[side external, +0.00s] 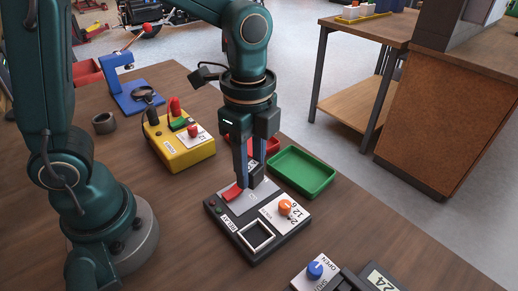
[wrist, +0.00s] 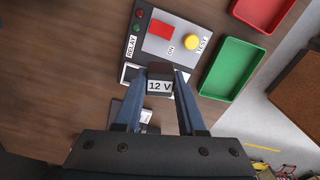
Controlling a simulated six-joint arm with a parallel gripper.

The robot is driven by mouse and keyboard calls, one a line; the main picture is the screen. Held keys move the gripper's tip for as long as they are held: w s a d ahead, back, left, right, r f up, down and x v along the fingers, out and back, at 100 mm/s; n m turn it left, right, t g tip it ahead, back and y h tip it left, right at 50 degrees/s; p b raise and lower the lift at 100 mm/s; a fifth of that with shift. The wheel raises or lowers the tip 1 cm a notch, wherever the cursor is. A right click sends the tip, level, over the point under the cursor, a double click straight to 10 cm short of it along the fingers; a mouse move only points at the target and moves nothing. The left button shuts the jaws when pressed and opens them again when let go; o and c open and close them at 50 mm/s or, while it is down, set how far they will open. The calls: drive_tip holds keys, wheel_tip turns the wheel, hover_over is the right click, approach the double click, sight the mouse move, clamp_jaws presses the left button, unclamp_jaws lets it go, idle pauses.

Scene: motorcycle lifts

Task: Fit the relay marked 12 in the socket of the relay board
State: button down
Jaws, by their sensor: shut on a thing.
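My gripper (side external: 249,170) is shut on a dark relay (wrist: 159,73), whose white label reads 12 V in the wrist view. In the side view the relay is a dark block between the blue fingers, over the back part of the relay board (side external: 268,251). I cannot tell whether it touches the board. The socket (side external: 256,236), a pale square frame at the board's front left, is empty and lies apart from the relay. In the wrist view the relay and fingers partly cover the socket (wrist: 129,72). The board carries a red switch (side external: 232,192), an orange knob (side external: 285,207) and a yellow button (wrist: 191,42).
A green tray (side external: 301,171) lies right of the board, with a red tray (wrist: 262,10) beyond it. A yellow box (side external: 180,147) stands behind left. A device with a blue knob (side external: 315,269) lies in front. Bare wood is free left of the board.

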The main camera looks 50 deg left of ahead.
drive_tip(key=s+d+m, duration=0.2)
drive_tip(key=d, duration=0.1)
drive_tip(key=s+d+f+m, duration=0.1)
drive_tip(key=d, duration=0.1)
drive_tip(key=shift+s+d, duration=0.15)
drive_tip(key=shift+d, duration=0.1)
hover_over(256, 237)
drive_tip(key=shift+f, duration=2.05)
drive_tip(key=shift+f, duration=0.75)
unclamp_jaws()
drive_tip(key=shift+r, duration=4)
